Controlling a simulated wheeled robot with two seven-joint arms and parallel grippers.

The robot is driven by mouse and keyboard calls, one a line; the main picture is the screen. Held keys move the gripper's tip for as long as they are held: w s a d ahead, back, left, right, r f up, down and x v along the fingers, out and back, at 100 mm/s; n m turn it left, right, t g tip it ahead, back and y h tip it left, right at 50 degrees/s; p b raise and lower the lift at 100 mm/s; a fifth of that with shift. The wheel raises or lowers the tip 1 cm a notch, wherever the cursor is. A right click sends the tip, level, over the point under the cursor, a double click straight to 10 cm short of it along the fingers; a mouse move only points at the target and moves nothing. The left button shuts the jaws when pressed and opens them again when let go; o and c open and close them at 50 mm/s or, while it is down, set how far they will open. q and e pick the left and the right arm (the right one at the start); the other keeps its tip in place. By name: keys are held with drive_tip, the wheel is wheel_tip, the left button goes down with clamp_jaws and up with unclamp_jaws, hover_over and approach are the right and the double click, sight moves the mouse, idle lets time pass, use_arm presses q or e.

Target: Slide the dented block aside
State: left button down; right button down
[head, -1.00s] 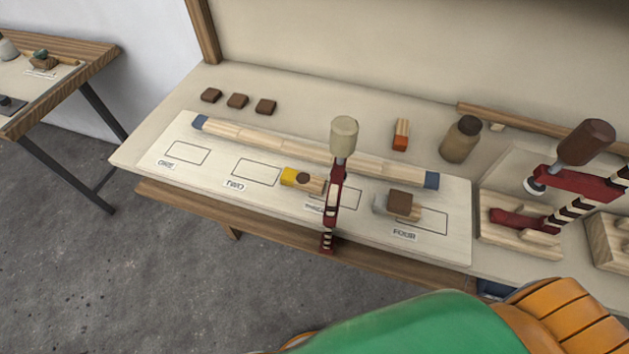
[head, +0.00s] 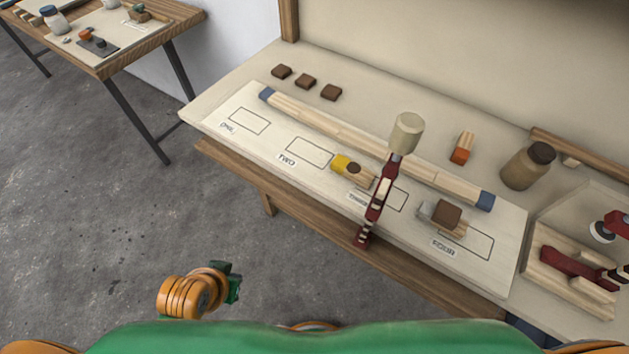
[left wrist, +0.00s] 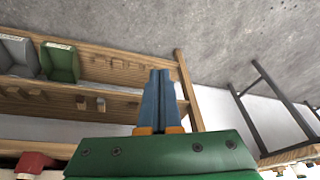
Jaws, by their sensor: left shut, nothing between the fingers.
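I cannot make out which block is dented. A yellow-ended block (head: 341,163) with a dark top piece lies between outlines two and three on the white board (head: 262,128). A grey-ended block with a brown cube (head: 446,215) on it lies at outline four. An orange-ended block (head: 461,149) stands apart behind the board. A red clamp (head: 383,190) with a pale round handle stands at outline three and hides part of it. My left gripper (left wrist: 160,78) is shut and empty in the left wrist view, away from the blocks. My right gripper is not in view.
A long wooden bar (head: 370,145) with blue ends lies along the board. Three brown pieces (head: 305,81) sit behind its left end. A jar (head: 527,166) and another red clamp (head: 575,265) are at the right. Outlines one and two look empty. A side table (head: 150,45) stands left.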

sight(367, 196)
use_arm(q)
drive_tip(key=w+d+r+m+t+h, duration=0.1)
drive_tip(key=w+d+r+m+t, duration=0.1)
drive_tip(key=w+r+m+t, duration=0.4)
drive_tip(key=w+d+r+m+t, duration=0.3)
drive_tip(key=w+m+t, duration=0.1)
drive_tip(key=w, duration=0.4)
drive_tip(key=s+d+r+m+g+h, duration=0.1)
drive_tip(key=s+d+m+g+h, duration=0.15)
drive_tip(key=d+m+h, duration=0.5)
drive_tip(key=s+d+r+m+g+h, duration=0.1)
drive_tip(key=s+d+r+m+h, duration=0.15)
drive_tip(key=d+m+h, duration=0.5)
drive_tip(key=shift+m+t+y, duration=0.25)
drive_tip(key=shift+m+y, duration=0.45)
drive_tip(key=shift+y, duration=0.2)
drive_tip(key=x, duration=0.6)
drive_tip(key=f+p+x, duration=0.1)
drive_tip(key=x, duration=0.2)
drive_tip(key=shift+s+d, duration=0.15)
drive_tip(key=shift+d, duration=0.15)
drive_tip(key=shift+a, duration=0.1)
